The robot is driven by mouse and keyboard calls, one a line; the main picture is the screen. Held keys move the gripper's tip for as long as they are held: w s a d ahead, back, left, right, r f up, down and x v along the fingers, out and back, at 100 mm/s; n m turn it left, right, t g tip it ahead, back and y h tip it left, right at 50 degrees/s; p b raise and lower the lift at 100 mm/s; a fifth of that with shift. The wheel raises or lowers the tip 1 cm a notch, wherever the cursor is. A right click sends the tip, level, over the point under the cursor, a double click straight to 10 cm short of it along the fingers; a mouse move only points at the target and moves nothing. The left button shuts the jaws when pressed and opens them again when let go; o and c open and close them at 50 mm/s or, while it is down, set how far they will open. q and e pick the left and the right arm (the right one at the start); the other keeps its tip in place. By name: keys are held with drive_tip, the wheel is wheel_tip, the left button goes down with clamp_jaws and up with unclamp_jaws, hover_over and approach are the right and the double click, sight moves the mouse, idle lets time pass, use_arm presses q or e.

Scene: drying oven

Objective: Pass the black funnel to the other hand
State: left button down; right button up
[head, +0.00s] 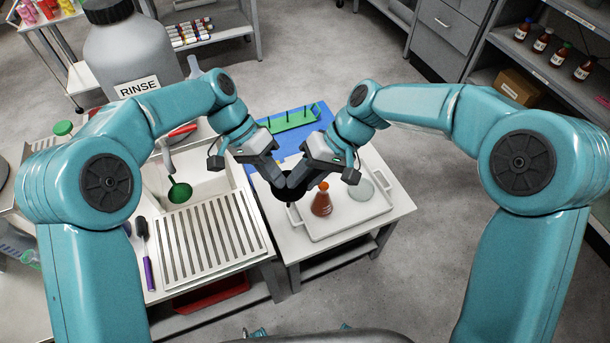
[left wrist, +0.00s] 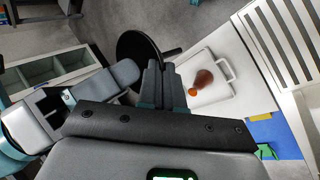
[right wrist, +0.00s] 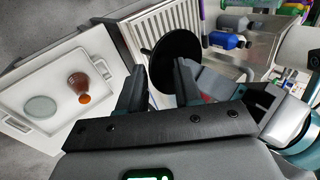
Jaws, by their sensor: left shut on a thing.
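The black funnel (head: 289,194) is in the air between my two grippers, above the near left part of the tray. My left gripper (head: 278,180) is shut on it; the left wrist view shows the funnel's round black mouth (left wrist: 135,46) just beyond the closed fingers (left wrist: 163,72). My right gripper (head: 299,178) is close beside it. In the right wrist view its fingers (right wrist: 158,82) are apart, with the funnel's dark disc (right wrist: 178,58) beyond and partly behind them. Whether the right fingers touch the funnel is hidden.
A white tray (head: 340,232) on the side table holds an orange-brown flask (head: 322,201) and a clear round dish (head: 361,189). A green rack with pegs (head: 291,121) stands on a blue mat behind. The sink with a slatted drainboard (head: 212,238) is at left.

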clamp_jaws()
use_arm(q)
drive_tip(key=c, duration=1.2)
unclamp_jaws()
